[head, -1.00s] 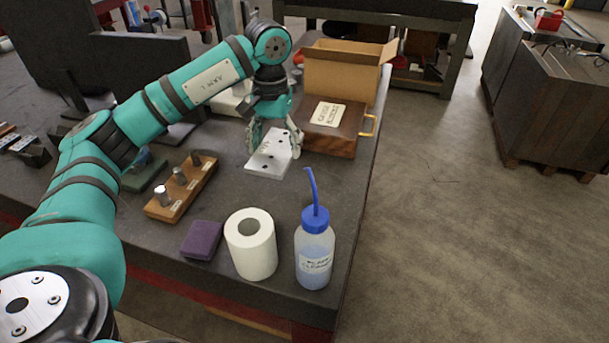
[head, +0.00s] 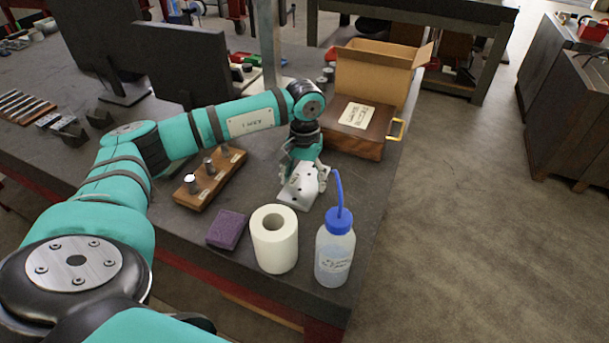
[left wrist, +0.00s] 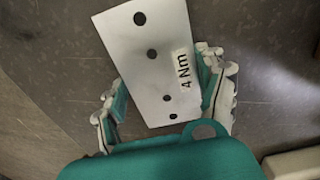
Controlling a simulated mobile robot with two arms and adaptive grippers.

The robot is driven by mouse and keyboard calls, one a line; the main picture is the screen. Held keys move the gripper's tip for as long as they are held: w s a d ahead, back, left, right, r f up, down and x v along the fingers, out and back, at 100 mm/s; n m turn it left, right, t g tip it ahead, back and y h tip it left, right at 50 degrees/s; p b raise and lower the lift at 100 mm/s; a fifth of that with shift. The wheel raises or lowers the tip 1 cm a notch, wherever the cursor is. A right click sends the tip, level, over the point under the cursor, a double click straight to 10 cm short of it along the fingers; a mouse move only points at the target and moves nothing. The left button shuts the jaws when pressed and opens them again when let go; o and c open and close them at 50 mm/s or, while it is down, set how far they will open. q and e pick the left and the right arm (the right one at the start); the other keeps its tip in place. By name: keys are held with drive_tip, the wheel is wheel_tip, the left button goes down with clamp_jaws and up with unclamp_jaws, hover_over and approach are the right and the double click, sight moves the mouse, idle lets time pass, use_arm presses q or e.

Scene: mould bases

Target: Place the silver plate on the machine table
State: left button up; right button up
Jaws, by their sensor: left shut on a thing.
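The silver plate (head: 298,194) is a flat, light piece with several dark holes. It also shows in the left wrist view (left wrist: 150,75), with a "4 Nm" label on it. My left gripper (head: 303,171) is shut on it, with a finger at each side in the left wrist view (left wrist: 163,95). In the head view the plate is near the wash bottle, over the dark bench top (head: 225,275). I cannot tell whether it touches the bench. I cannot tell for sure which surface is the machine table. My right gripper is not in view.
A wash bottle (head: 335,255), a paper roll (head: 274,240) and a purple block (head: 227,230) stand at the front. A wooden pin stand (head: 195,190) lies left of the plate. A wooden case (head: 350,143) and an open cardboard box (head: 372,75) are behind it. A grey column (head: 268,45) rises behind my arm.

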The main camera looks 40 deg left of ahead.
use_arm(q)
drive_tip(key=o, duration=1.6)
drive_tip(key=shift+r, duration=0.1)
